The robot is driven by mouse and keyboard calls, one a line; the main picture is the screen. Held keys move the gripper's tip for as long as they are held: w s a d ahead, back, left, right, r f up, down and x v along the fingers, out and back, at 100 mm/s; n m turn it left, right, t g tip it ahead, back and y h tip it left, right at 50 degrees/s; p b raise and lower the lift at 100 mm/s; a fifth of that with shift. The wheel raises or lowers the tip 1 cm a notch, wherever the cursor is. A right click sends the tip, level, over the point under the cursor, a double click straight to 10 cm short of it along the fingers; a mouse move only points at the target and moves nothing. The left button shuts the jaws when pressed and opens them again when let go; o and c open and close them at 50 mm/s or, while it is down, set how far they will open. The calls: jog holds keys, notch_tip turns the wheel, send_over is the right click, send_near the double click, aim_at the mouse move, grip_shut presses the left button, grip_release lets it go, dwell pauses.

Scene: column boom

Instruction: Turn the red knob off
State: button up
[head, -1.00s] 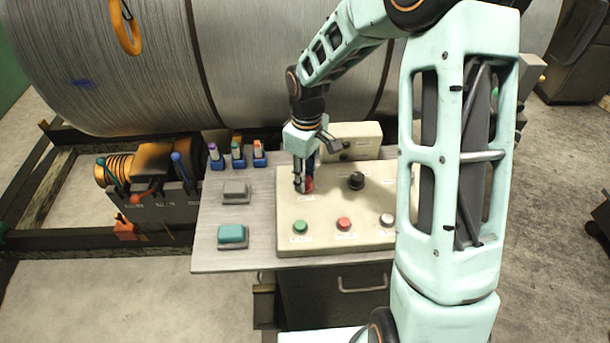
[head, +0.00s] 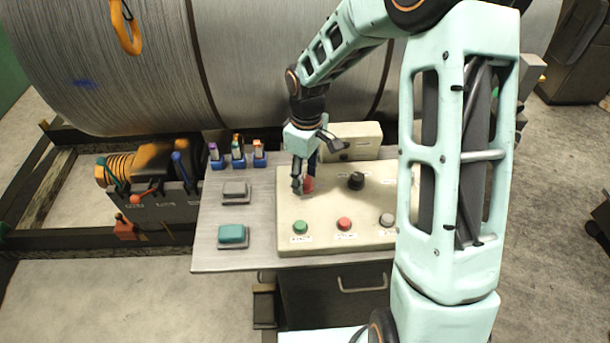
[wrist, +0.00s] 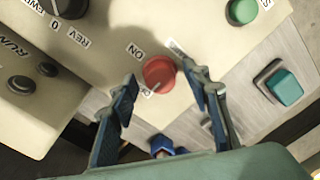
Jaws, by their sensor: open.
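The red knob (wrist: 159,73) is on the cream control panel (wrist: 105,70), with a pale pointer line on its face and an "ON" label beside it. In the wrist view the knob lies between the tips of my open gripper (wrist: 158,82), with a gap on each side. In the head view my gripper (head: 303,186) points down over the panel's left part, and the red knob (head: 309,184) shows partly behind the fingers. Another label by the knob is mostly hidden by a finger. I cannot tell how far above the panel the fingertips are.
A black knob (head: 356,181) sits right of the red one. Green (head: 300,227), red (head: 344,224) and white (head: 387,220) buttons line the panel's front. A teal button (head: 232,234) and grey button (head: 235,190) are left. A raised box (head: 352,138) stands behind.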

aim_at(306, 177)
jog(key=shift+r, duration=0.1)
notch_tip(306, 177, up, 12)
jog(key=shift+w+d, duration=0.15)
jog(key=shift+w, duration=0.05)
dwell(0.5)
